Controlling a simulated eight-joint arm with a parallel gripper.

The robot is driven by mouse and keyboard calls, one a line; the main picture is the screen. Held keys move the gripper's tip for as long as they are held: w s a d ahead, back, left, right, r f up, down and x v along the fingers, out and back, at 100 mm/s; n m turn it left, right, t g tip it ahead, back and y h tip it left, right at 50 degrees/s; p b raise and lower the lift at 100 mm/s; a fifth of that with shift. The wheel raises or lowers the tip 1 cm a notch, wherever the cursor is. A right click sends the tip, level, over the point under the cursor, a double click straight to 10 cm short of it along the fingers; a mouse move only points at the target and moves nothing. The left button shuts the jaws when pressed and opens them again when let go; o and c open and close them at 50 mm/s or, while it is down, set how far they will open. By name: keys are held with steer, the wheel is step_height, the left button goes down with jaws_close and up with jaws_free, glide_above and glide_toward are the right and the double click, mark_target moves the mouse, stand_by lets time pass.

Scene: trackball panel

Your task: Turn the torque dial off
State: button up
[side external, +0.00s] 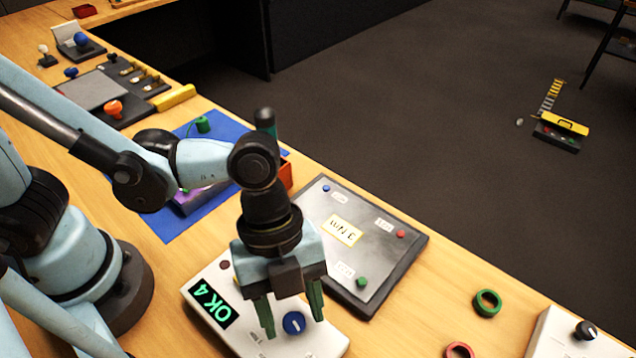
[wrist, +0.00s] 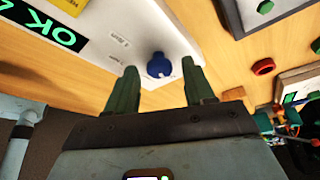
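The torque dial appears to be the blue round knob (side external: 293,322) with a white pointer mark, on a white panel (side external: 330,343). In the wrist view the blue knob (wrist: 159,66) shows between and beyond the two fingers. My gripper (side external: 294,327) points down over the panel, its green fingers apart on either side of the knob. The wrist view also shows the fingers (wrist: 159,68) spread, with nothing held. I cannot tell whether they touch the knob. The panel's display (side external: 212,304) reads "OK 4" in green. Small print near the knob is unreadable.
A dark panel (side external: 390,275) with small coloured buttons and a "3 Nm" card (side external: 342,231) lies just behind. A green ring (side external: 487,303) and a red ring (side external: 459,351) lie to the right. Another white panel with a black knob (side external: 585,331) stands at the right edge.

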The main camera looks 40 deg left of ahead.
steer(key=c, duration=0.9)
steer(key=shift+n+t, duration=0.3)
steer(key=shift+n, duration=0.5)
steer(key=o, duration=1)
steer(key=shift+o, duration=0.2)
steer(key=v, duration=1.2)
steer(key=shift+a, duration=0.25)
steer(key=shift+x, duration=6)
steer(key=shift+d+r, duration=0.15)
